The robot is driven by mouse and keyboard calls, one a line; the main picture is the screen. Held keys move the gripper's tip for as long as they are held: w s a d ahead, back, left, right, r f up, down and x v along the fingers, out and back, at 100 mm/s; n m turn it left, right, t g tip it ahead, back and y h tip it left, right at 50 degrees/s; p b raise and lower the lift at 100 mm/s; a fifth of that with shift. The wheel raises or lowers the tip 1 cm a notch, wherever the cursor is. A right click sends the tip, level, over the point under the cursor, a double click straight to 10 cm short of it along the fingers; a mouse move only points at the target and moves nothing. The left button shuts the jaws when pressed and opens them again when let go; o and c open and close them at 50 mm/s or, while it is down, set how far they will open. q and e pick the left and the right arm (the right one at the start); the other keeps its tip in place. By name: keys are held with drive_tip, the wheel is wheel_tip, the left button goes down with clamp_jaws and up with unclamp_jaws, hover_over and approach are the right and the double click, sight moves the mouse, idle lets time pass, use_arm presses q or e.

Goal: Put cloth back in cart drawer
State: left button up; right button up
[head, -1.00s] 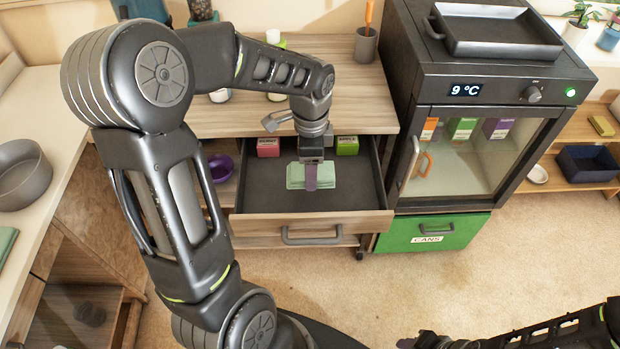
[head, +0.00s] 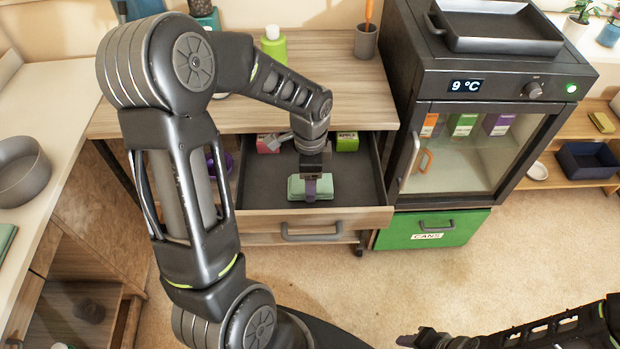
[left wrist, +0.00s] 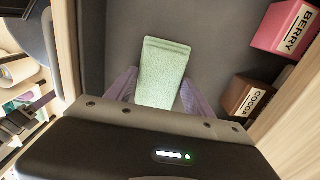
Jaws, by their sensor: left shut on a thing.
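The folded pale green cloth (head: 326,187) is inside the open drawer (head: 260,191) of the wooden cart, near the drawer's front. My left gripper (head: 310,190) reaches down into the drawer, shut on the cloth. In the left wrist view the cloth (left wrist: 162,75) lies between the two purple fingers (left wrist: 158,97). I cannot tell whether the cloth touches the drawer floor. My right gripper (head: 415,340) is at the bottom edge, partly cut off, and its fingers are unclear.
A pink berry box (head: 268,143) and a green apple box (head: 347,141) stand at the drawer's back. The left wrist view also shows a brown cocoa box (left wrist: 247,97). Right of the cart stands a cooler (head: 480,85) above a green cans drawer (head: 435,228). The drawer's right side is clear.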

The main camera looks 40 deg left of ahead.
use_arm(q)
drive_tip(key=shift+f, duration=0.15)
drive_tip(key=o, duration=1.2)
wheel_tip(320, 180, up, 12)
drive_tip(key=shift+r+p, duration=0.2)
drive_tip(key=shift+p, duration=0.2)
